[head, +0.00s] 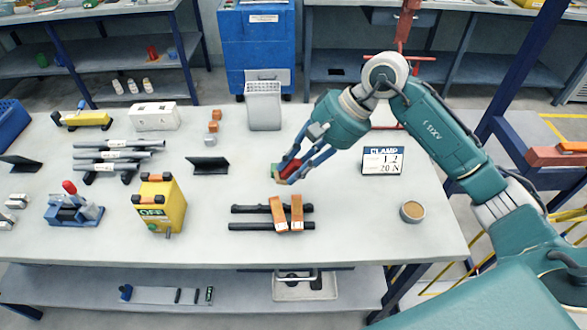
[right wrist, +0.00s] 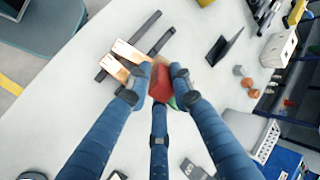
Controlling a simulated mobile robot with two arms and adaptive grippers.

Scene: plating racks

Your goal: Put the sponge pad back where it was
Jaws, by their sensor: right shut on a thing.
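My right gripper (head: 282,177) is shut on a small block with red, green and tan faces, which appears to be the sponge pad (head: 287,167). It holds it over the middle of the table, behind two orange-brown blocks on dark bars. In the right wrist view the pad (right wrist: 160,84) sits between the blue fingers (right wrist: 158,88), which hide part of it. I cannot tell whether the pad touches the tabletop. My left gripper is not in view.
Two orange-brown blocks (head: 279,213) lie across dark bars (head: 270,226) just in front. A clamp sign (head: 382,161) and round tin (head: 412,211) are right. The table between them is bare.

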